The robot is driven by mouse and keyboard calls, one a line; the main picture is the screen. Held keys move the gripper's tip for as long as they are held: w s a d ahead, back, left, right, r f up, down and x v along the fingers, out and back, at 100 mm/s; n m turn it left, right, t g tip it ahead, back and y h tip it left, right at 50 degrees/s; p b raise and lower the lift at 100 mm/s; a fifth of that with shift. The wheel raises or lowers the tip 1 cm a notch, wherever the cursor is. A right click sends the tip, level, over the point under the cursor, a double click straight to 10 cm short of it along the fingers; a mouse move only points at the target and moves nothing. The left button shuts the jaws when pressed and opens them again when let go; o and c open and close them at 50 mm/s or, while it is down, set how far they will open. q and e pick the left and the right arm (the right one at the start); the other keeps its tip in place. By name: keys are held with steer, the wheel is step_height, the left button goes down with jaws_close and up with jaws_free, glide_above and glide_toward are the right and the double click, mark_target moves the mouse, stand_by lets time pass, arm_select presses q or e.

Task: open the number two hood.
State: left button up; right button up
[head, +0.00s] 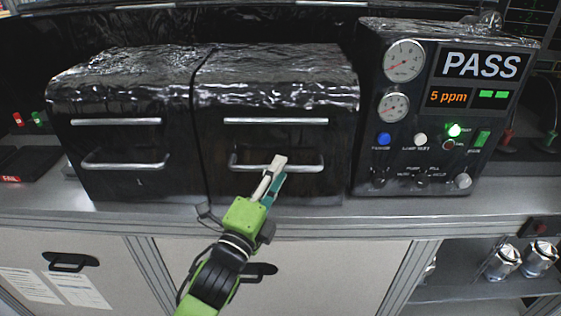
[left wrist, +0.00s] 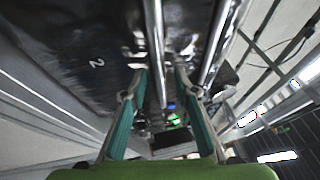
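The number two hood (head: 275,135) is the right one of two black glossy boxes on the bench, and its lid is down. A "2" shows on its front (left wrist: 97,62) in the left wrist view. Its silver bar handle (head: 308,167) runs across the lower front, below a second silver strip (head: 275,120). My left gripper (head: 277,165) is at the middle of this handle. In the left wrist view the handle (left wrist: 156,40) passes between the two spread fingers (left wrist: 160,75), with gaps visible beside it. My right gripper is not in view.
The number one hood (head: 122,140), also closed, stands directly to the left. A control box (head: 435,130) with gauges and a "PASS" display stands to the right. A grey counter edge (head: 330,222) runs below. Metal cylindrical parts (head: 505,262) sit on a shelf at lower right.

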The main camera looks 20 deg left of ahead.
arm_select(q)
steer(key=shift+x, duration=1.1)
steer(key=shift+s, duration=0.1)
